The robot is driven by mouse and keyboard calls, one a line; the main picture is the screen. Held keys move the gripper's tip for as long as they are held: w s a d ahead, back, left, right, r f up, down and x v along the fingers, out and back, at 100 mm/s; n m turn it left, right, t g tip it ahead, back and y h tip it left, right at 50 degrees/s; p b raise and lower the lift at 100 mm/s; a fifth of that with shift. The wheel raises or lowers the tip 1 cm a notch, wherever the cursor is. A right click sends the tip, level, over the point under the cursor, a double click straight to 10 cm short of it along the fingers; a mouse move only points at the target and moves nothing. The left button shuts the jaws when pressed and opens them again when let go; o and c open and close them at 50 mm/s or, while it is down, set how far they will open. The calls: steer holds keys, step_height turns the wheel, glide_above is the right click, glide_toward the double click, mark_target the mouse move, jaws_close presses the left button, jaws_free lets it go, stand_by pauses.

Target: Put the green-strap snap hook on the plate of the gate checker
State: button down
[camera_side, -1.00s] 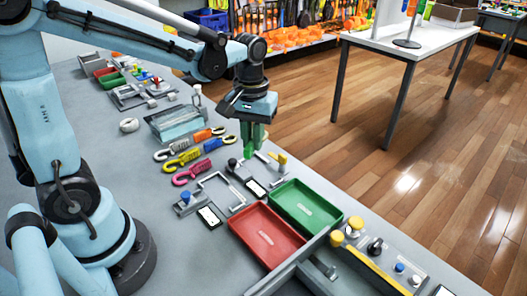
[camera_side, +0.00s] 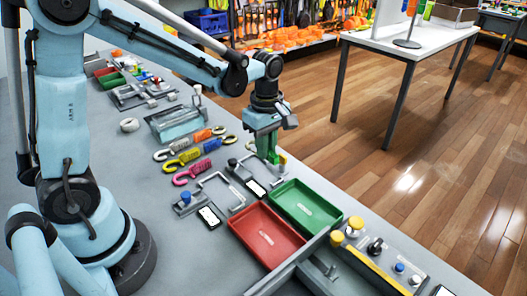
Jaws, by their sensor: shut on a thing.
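My gripper (camera_side: 268,147) is shut on the green-strap snap hook (camera_side: 271,156), whose green strap shows at the fingers. It hangs above the right part of the bench, just behind the green tray. The fingers hide much of the hook, and I cannot tell whether it touches anything below. Below and left of the gripper are two grey fixtures with small displays: one with a dark knob (camera_side: 232,163), close to the gripper, and one with a blue knob (camera_side: 186,197), farther left. I cannot tell for sure which is the gate checker; its plate is not clearly seen.
Snap hooks with orange (camera_side: 202,136), yellow (camera_side: 183,158) and pink (camera_side: 192,172) parts lie left of the gripper. A green tray (camera_side: 337,215) and a red tray (camera_side: 238,229) stand in front. A panel with a yellow knob (camera_side: 337,238) lies at the front right.

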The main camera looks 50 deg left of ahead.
mark_target(266, 175)
steer(key=shift+f, duration=2.5)
steer(key=shift+f, duration=0.25)
steer(key=c, duration=0.8)
jaws_free()
steer(key=shift+r, duration=0.1)
steer(key=shift+o, duration=0.6)
steer(key=shift+w+r, duration=0.1)
steer(key=shift+r, duration=2.85)
